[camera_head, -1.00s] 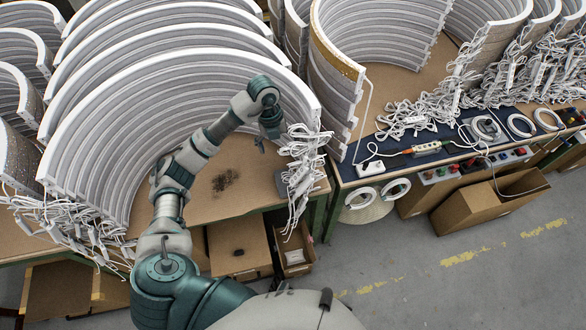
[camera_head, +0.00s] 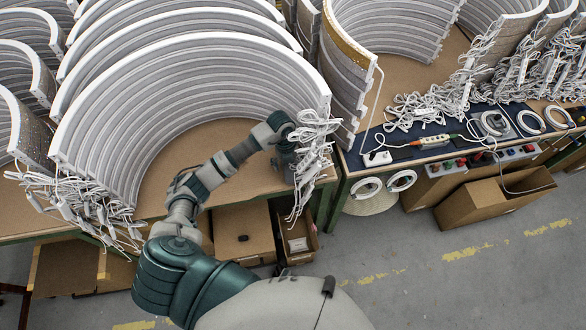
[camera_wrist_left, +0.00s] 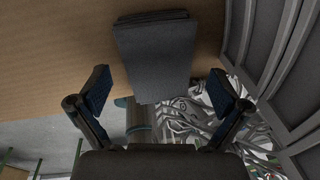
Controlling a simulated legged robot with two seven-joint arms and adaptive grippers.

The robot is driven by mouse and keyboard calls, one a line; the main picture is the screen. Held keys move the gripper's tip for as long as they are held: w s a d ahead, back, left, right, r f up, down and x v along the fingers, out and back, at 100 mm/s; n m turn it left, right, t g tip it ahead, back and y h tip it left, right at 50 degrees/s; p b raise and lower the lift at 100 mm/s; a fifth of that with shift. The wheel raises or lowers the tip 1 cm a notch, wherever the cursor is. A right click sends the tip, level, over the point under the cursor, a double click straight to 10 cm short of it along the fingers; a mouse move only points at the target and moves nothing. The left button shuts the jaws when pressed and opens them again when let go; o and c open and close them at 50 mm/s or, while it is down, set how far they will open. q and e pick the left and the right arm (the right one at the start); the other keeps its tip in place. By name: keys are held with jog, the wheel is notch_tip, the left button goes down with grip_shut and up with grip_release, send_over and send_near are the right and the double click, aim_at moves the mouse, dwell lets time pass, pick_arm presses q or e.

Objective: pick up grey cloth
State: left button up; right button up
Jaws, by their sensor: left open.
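The grey cloth (camera_wrist_left: 155,55) is a dark, folded rectangle on the brown tabletop in the left wrist view. My left gripper (camera_wrist_left: 160,88) is open, with one finger on each side of the cloth's nearer part and nothing held. I cannot tell how high the fingers are above it. In the head view my left gripper (camera_head: 285,155) is over the front right part of the table, beside hanging white cables. There the arm and gripper hide most or all of the cloth. My right gripper is not in view.
Large curved white-edged panels (camera_head: 190,95) stand around the table space. White cables (camera_head: 312,160) hang close to the gripper's right. A brown tabletop (camera_head: 190,150) is bare inside the arc. A cardboard box (camera_head: 480,208) and open floor lie to the right.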

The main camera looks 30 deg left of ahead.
pick_arm(q)
jog(key=shift+f, duration=0.45)
jog(key=shift+a+f, duration=0.1)
jog(key=shift+a, duration=0.1)
jog(key=shift+c, duration=0.5)
jog(key=c, duration=1)
jog(key=shift+o, duration=0.2)
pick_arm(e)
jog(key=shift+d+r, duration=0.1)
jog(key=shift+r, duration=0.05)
